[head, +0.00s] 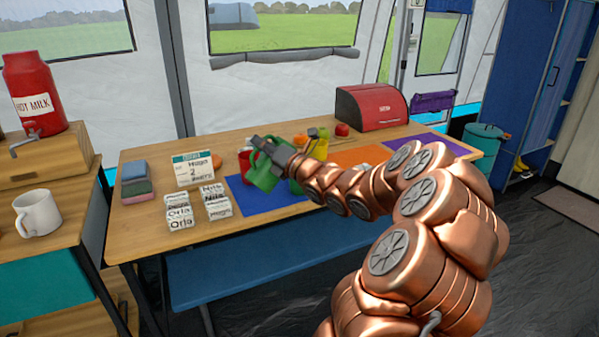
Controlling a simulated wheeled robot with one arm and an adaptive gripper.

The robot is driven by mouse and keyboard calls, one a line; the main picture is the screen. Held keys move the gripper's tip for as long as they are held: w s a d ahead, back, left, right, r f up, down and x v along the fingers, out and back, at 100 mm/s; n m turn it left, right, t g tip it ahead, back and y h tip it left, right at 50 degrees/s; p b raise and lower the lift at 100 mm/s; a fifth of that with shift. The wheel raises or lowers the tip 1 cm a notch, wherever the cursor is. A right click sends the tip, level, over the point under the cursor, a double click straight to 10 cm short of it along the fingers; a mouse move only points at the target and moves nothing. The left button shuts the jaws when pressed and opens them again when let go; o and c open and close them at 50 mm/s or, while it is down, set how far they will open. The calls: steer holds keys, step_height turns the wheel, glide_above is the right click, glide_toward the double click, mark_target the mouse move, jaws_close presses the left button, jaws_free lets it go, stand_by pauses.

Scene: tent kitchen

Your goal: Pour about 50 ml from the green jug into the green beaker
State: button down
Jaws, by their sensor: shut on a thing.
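My copper arm reaches in from the lower right over the wooden table. My gripper (264,146) is shut on the green jug (263,175), which looks tilted above the blue mat (265,206). A second green piece (295,187) shows just right of the jug, mostly hidden by my arm; it may be the green beaker. Whether any liquid is flowing cannot be told.
A red vessel (245,163) stands close behind the jug. A yellow vessel (320,148) is behind my wrist. A white sign (193,170), lettered blocks (180,213) and stacked sponges (135,180) stand left. A red bread bin (370,107) stands at the back right.

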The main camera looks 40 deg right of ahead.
steer(key=shift+a+f+n+b, duration=0.15)
steer(key=shift+f+n+b, duration=0.25)
steer(key=shift+b, duration=0.8)
